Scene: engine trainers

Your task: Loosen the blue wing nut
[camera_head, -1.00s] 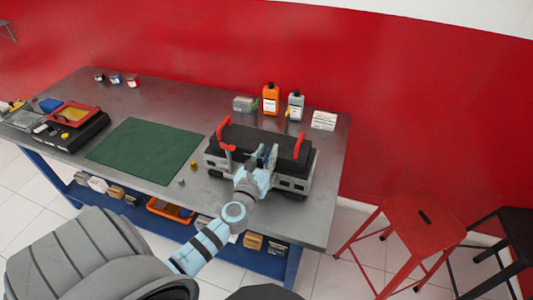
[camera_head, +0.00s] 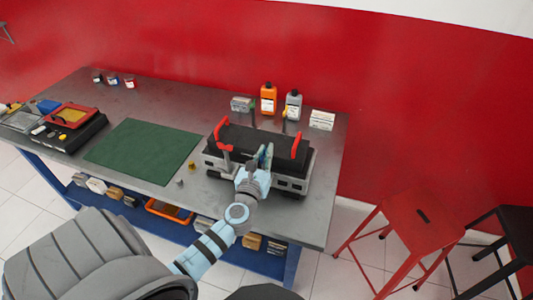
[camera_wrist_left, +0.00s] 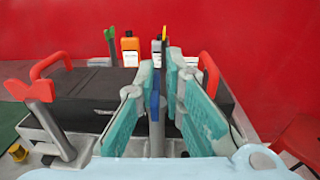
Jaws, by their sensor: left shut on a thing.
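The blue wing nut (camera_wrist_left: 155,104) sits on an upright grey post (camera_wrist_left: 156,137) at the near side of the black-topped engine trainer (camera_head: 262,141). My left gripper (camera_head: 264,154) reaches in from the front. Its teal fingers (camera_wrist_left: 159,72) stand on both sides of the blue wing nut and are shut on it; the fingers partly hide it. A red wing nut (camera_wrist_left: 32,91) stands to the left on its own post. A green one (camera_wrist_left: 110,34) and a yellow one (camera_wrist_left: 164,34) stand at the far side. My right gripper is not in view.
Red handles (camera_head: 297,138) rise at both ends of the trainer. Orange (camera_head: 268,99) and grey (camera_head: 293,106) bottles stand behind it. A green mat (camera_head: 143,151) lies to the left on the grey bench. A red stool (camera_head: 420,221) stands on the right.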

